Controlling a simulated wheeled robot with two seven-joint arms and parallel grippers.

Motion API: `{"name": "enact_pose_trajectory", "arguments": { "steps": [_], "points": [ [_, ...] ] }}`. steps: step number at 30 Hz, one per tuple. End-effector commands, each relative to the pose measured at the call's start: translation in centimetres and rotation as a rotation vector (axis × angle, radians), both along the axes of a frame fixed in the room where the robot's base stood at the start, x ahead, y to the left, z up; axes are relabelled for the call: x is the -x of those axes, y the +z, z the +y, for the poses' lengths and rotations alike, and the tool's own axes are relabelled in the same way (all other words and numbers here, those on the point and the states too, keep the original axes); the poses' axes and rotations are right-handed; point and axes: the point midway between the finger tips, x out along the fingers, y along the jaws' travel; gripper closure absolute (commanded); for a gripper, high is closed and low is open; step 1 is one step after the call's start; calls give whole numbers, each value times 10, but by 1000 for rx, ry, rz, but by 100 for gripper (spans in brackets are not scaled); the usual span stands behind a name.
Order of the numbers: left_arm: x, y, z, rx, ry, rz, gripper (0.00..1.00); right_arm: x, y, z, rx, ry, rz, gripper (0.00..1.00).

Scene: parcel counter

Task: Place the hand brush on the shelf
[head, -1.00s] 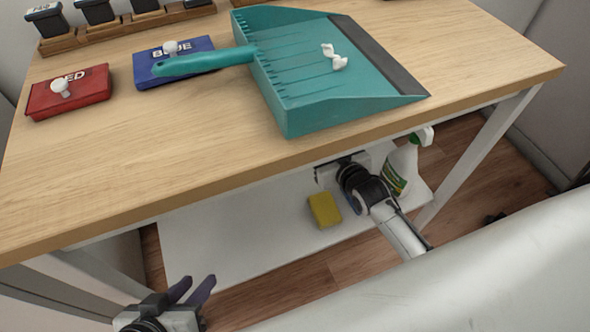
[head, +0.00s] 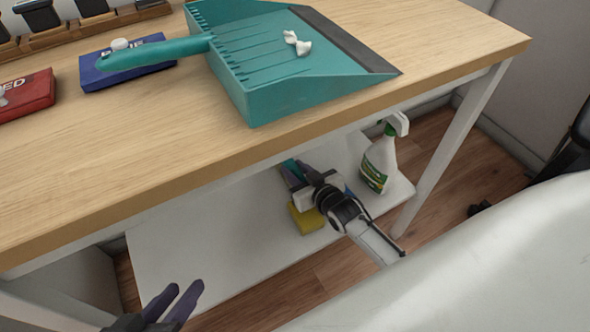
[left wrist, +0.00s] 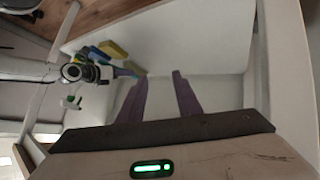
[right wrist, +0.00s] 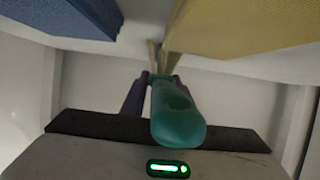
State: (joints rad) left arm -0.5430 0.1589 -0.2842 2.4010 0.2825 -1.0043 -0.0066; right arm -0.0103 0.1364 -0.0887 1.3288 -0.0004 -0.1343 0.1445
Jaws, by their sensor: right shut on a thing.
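The hand brush has a teal handle (right wrist: 178,115), seen end-on in the right wrist view; a bit of teal (head: 289,165) shows under the table edge in the head view. My right gripper (head: 293,178) is shut on the handle, over the white lower shelf (head: 200,245). The brush's far end is mostly hidden, and I cannot tell whether it touches the shelf. My left gripper (head: 175,300) is open and empty, its purple fingers apart in front of the shelf's left part; they also show in the left wrist view (left wrist: 160,95).
A yellow sponge (head: 306,219) lies on the shelf close to my right gripper. A blue thing (left wrist: 95,53) is beside it. A spray bottle (head: 380,162) stands at the shelf's right. The wooden tabletop (head: 110,170) overhangs, carrying a teal dustpan (head: 270,85). The shelf's left part is clear.

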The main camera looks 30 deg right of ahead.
Motion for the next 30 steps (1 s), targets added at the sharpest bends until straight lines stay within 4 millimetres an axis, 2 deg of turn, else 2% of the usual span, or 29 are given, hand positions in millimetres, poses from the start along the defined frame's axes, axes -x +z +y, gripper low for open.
{"name": "enact_pose_trajectory", "arguments": {
  "steps": [5,11,12,15,24,28,30],
  "points": [
    [0,-1,-2,11,0,-4,69,-1,-6,0,-1,0,-2,100],
    [-2,7,-3,26,1,-23,69,0,-11,0,-1,0,3,100],
    [-2,7,-4,27,0,-23,69,2,-13,0,0,-1,9,69],
    [-1,7,-4,27,0,-22,69,2,-13,0,-1,0,9,53],
    [-1,6,-3,22,-1,-17,69,1,-9,0,0,0,3,53],
    [0,10,-1,6,-1,-11,69,0,4,0,0,0,2,53],
    [1,9,1,-12,-2,1,69,11,9,0,-1,0,5,53]
  ]
}}
